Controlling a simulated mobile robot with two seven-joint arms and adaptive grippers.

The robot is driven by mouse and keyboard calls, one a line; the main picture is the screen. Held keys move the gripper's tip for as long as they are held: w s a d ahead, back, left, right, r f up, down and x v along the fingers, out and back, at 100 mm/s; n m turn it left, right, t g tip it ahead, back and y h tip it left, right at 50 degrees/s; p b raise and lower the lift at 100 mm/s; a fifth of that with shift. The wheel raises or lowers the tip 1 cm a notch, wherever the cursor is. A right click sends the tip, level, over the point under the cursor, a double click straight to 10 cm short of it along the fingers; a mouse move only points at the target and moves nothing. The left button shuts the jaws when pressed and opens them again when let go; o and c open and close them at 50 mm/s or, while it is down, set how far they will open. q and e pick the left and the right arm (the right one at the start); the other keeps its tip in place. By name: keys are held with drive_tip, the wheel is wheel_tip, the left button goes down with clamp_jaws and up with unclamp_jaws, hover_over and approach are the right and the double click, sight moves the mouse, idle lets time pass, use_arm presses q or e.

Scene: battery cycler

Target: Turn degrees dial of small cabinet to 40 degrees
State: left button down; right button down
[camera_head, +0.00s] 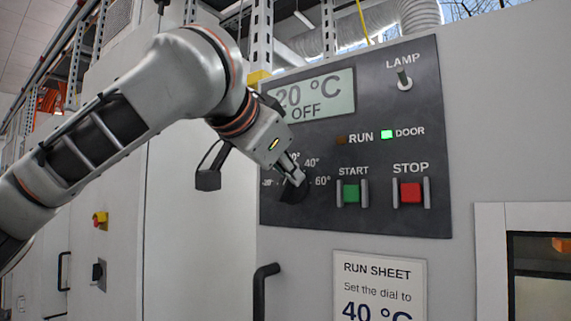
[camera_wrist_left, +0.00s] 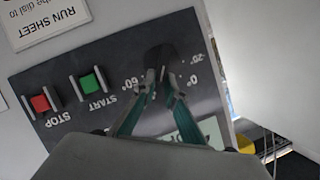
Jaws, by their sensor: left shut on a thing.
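The black degrees dial (camera_head: 291,192) sits at the lower left of the dark control panel, partly hidden by my left gripper (camera_head: 291,174). Marks for 40° and 60° show to its right. My left gripper is shut on the dial, its fingertips on either side of the knob. In the left wrist view the dial (camera_wrist_left: 160,58) lies between the fingertips of the gripper (camera_wrist_left: 160,85), with 60°, 0° and -20° marks around it. Where its pointer stands is hard to tell. The display (camera_head: 318,97) reads 20 °C and OFF. My right gripper is not in view.
Right of the dial are a green START button (camera_head: 351,194) and a red STOP button (camera_head: 411,193), each between guards. A LAMP toggle (camera_head: 404,79) is above. The DOOR light (camera_head: 387,134) is green. A run sheet (camera_head: 379,288) and a black handle (camera_head: 262,290) are below.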

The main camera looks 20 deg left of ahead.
use_arm(q)
drive_tip(key=shift+s+d+f+m+t+y, duration=0.1)
drive_tip(key=shift+d+f+m+t+y, duration=0.1)
drive_tip(key=shift+m+t+y, duration=0.3)
idle(0.3)
drive_tip(key=c, duration=2.1)
unclamp_jaws()
drive_tip(key=v, duration=1.2)
drive_tip(key=shift+a+r, duration=0.1)
drive_tip(key=shift+r, duration=0.15)
